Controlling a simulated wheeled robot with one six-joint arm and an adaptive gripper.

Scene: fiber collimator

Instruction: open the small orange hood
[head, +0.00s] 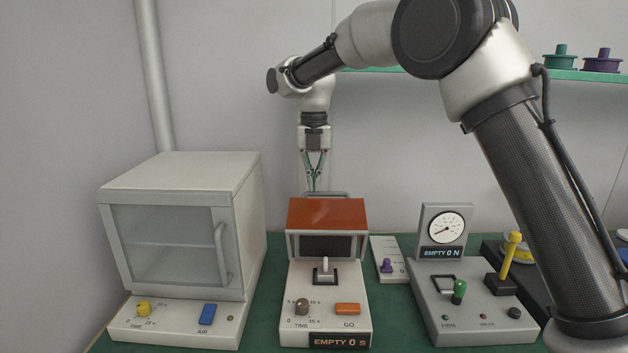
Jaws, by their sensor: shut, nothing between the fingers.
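The small orange hood (327,214) sits on top of a white device (327,310) in the middle of the bench. It looks closed, with a dark window (326,246) in the front below it. A grey bar-like handle (326,194) shows along the hood's far top edge. My gripper (314,187) points straight down just above and behind the hood, near that handle. Its fingers are shut and hold nothing. The fingertips are partly hidden by the handle area, and I cannot tell whether they touch it.
A white cabinet (180,170) with a glass door stands at the left. A narrow panel with a purple switch (386,266) stands between. A shelf (480,74) runs behind my arm.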

